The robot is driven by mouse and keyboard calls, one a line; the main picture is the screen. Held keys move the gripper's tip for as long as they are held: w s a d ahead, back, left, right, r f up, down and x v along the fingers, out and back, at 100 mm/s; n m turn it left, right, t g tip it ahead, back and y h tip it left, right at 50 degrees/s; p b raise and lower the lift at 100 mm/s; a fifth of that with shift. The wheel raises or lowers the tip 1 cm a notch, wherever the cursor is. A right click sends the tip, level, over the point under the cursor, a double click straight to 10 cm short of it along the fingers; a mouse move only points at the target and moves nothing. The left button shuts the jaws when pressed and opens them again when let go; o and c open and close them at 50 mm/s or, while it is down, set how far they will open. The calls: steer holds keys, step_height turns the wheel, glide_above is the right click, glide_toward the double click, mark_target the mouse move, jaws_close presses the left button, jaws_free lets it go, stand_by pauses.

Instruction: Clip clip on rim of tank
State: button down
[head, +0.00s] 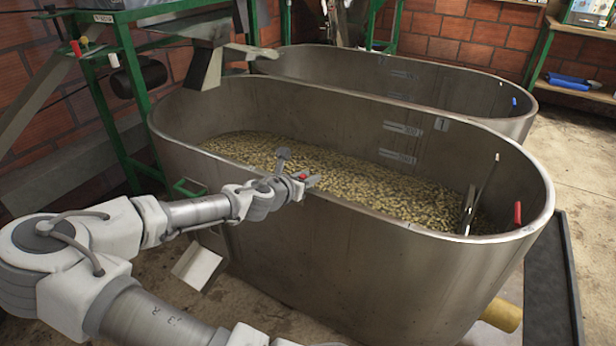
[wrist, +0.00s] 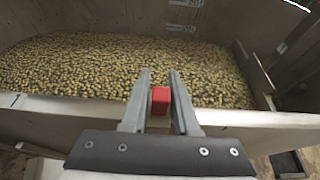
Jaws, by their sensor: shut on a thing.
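The near tank (head: 390,280) is a long oval metal tub holding pale beans, with marks on its far inner wall. Its near rim (wrist: 60,107) crosses the wrist view under my fingers. My gripper (head: 308,180) is at the middle of this near rim. In the wrist view my gripper (wrist: 160,78) is shut on a small red clip (wrist: 160,100), with the fingertips reaching over the beans. The clip (head: 302,176) shows as a small red spot in the head view. Whether it touches the rim cannot be told.
Another red clip-like piece (head: 518,213) is on the inside of the right end, near leaning metal bars (head: 480,192). A second tank (head: 420,72) behind has a blue piece (head: 514,102) on it. A green frame (head: 125,70) with a chute stands left. Shelves (head: 560,80) stand back right.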

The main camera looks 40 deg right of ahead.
steer(key=c, duration=0.6)
jaws_free()
steer(key=shift+p+v, duration=3)
steer(key=shift+v, duration=5.7)
